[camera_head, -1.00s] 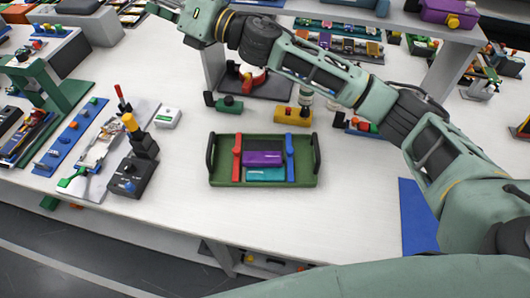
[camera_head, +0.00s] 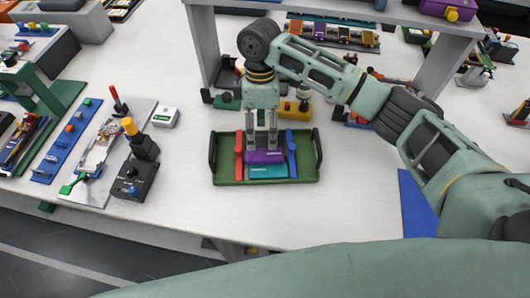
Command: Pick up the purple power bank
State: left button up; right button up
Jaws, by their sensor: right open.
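The purple power bank (camera_head: 264,157) lies in the green tray (camera_head: 226,174) on the white table, between a red clamp (camera_head: 239,158) and a blue clamp (camera_head: 291,158). A teal power bank (camera_head: 268,171) lies in front of it. My right gripper (camera_head: 262,148) points down over the tray, its fingers spread and the tips at the back of the purple power bank. The fingers hide part of the power bank's back; I cannot tell whether they touch it. My left gripper is not in view.
A black box with an orange-topped lever (camera_head: 138,165) stands left of the tray. A yellow block (camera_head: 295,109) and a green block (camera_head: 227,101) sit behind it. A shelf stands at the back. The table right of the tray is clear up to a blue mat (camera_head: 416,205).

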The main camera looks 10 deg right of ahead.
aim_at(264, 154)
jog(key=f, duration=0.2)
jog(key=s+f+p, duration=0.1)
jog(key=f, duration=0.1)
jog(key=s+f+p, duration=0.1)
jog(key=f, duration=0.2)
jog(key=shift+d, duration=0.2)
jog(key=shift+f, duration=0.25)
jog(key=shift+c, duration=0.5)
jog(key=shift+w, duration=0.1)
jog(key=c, duration=1.4)
jog(key=shift+r, duration=0.1)
